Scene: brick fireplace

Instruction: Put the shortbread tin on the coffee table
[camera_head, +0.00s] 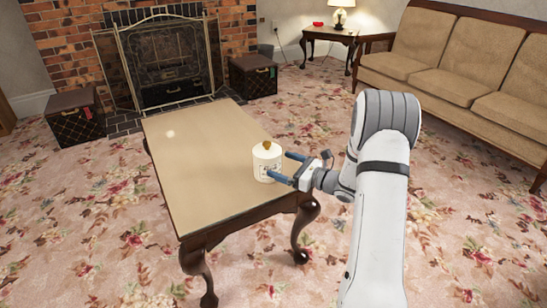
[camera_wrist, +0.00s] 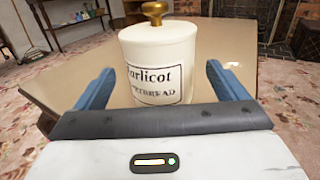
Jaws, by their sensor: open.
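The shortbread tin (camera_head: 267,163) is a cream cylinder with a gold knob on its lid. It stands upright at the right edge of the coffee table (camera_head: 195,165), which has a tan top and dark carved legs. My gripper (camera_head: 283,167) is open at the tin's right side, its blue fingers pointing at it. In the wrist view the tin (camera_wrist: 160,62) shows black lettering and stands between and ahead of the two blue fingers of my gripper (camera_wrist: 157,88). No clear contact shows. The tin's base is partly hidden by the gripper in the wrist view.
A small pale item (camera_head: 170,134) lies on the far part of the tabletop; the rest of the top is clear. A tan sofa (camera_head: 455,60) stands at the right. Dark boxes (camera_head: 76,117) flank the fireplace (camera_head: 165,60). Open floral carpet surrounds the table.

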